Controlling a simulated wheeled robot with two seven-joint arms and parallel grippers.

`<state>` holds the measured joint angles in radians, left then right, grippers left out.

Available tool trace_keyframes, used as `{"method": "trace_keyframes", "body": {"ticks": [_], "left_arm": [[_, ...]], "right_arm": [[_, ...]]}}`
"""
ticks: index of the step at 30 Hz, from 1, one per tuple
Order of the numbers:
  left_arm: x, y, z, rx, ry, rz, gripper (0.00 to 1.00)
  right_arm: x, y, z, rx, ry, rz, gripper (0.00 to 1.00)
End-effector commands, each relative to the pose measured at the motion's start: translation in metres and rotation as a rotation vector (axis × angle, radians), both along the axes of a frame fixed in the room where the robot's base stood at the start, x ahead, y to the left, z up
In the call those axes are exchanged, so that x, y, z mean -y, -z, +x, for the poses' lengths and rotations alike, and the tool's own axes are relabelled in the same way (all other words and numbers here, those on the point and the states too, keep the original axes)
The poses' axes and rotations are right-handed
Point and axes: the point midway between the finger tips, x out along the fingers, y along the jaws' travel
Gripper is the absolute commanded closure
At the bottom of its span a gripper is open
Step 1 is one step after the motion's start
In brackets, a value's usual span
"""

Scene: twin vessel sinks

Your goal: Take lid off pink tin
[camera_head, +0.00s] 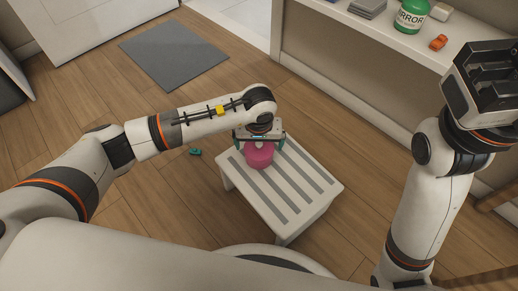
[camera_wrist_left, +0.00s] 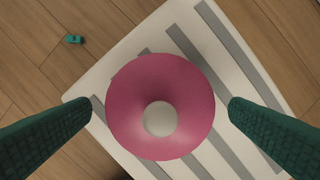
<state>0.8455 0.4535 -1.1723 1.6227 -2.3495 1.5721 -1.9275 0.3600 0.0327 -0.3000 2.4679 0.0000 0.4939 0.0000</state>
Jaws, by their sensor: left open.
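The pink tin (camera_head: 259,155) stands on a white stool with grey stripes, near its far left end. In the left wrist view I look down on its round pink lid (camera_wrist_left: 128,90), which has a pale round knob (camera_wrist_left: 160,118) in the middle. The lid hides most of the tin's body. My left gripper (camera_head: 259,142) points down right over the tin. In the left wrist view its green fingers (camera_wrist_left: 162,107) are open, one on each side of the lid, with gaps showing. My right gripper (camera_head: 488,68) is raised at the upper right, away from the tin; its jaw opening is unclear.
The stool top (camera_head: 312,200) is clear towards the near right. A small teal toy car (camera_head: 195,152) lies on the wooden floor left of the stool. A shelf at the back right holds a green bottle (camera_head: 411,16) and an orange toy car (camera_head: 438,42). A grey mat (camera_head: 174,54) lies behind.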

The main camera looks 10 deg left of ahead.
Motion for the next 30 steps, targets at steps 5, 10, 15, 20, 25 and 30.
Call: {"method": "trace_keyframes", "body": {"ticks": [5, 10, 15, 20, 25, 30], "left_arm": [[0.0, -0.001, 0.0, 0.0, 0.0, 0.0, 0.1], [0.0, -0.001, 0.0, 0.0, 0.0, 0.0, 0.38], [0.0, -0.001, 0.0, 0.0, 0.0, 0.0, 0.45], [0.0, -0.001, 0.0, 0.0, 0.0, 0.0, 0.45], [0.0, -0.008, 0.0, 0.001, 0.0, -0.001, 0.45], [-0.001, -0.032, 0.001, 0.003, -0.001, 0.001, 0.45]], "right_arm": [[0.0, -0.001, 0.0, -0.001, 0.0, 0.0, 0.64], [0.0, 0.0, 0.0, -0.001, 0.0, 0.0, 0.64], [0.0, 0.0, 0.0, -0.001, 0.0, 0.0, 0.64], [0.0, 0.0, 0.0, -0.001, 0.0, 0.0, 0.64], [0.0, -0.004, -0.001, 0.003, -0.001, 0.001, 0.64], [0.001, 0.003, 0.01, -0.052, -0.002, 0.003, 0.64]]}}
